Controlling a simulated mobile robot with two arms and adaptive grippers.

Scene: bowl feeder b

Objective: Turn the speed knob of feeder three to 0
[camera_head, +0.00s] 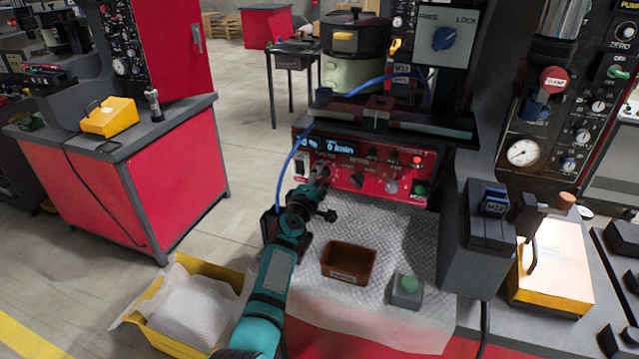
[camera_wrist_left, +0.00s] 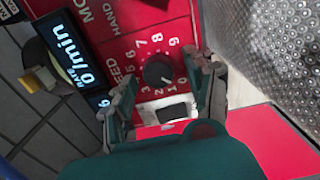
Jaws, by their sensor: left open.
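The red control panel (camera_head: 368,168) of the feeder sits below the bowl unit, with a blue display reading 0 /min. In the left wrist view, the black speed knob (camera_wrist_left: 158,71) sits on a printed dial of white numbers. A small light mark shows on the knob's low-number side; I cannot tell its exact setting. My left gripper (camera_head: 320,178) is at the panel's left part and hides the knob in the head view. In the wrist view the gripper (camera_wrist_left: 165,78) is open, one finger on each side of the knob; contact is unclear. My right gripper is out of view.
A brown bin (camera_head: 349,262) and a green button box (camera_head: 406,290) stand on the textured mat in front. A blue hose (camera_head: 284,172) hangs near my left arm. More panel knobs lie to the right.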

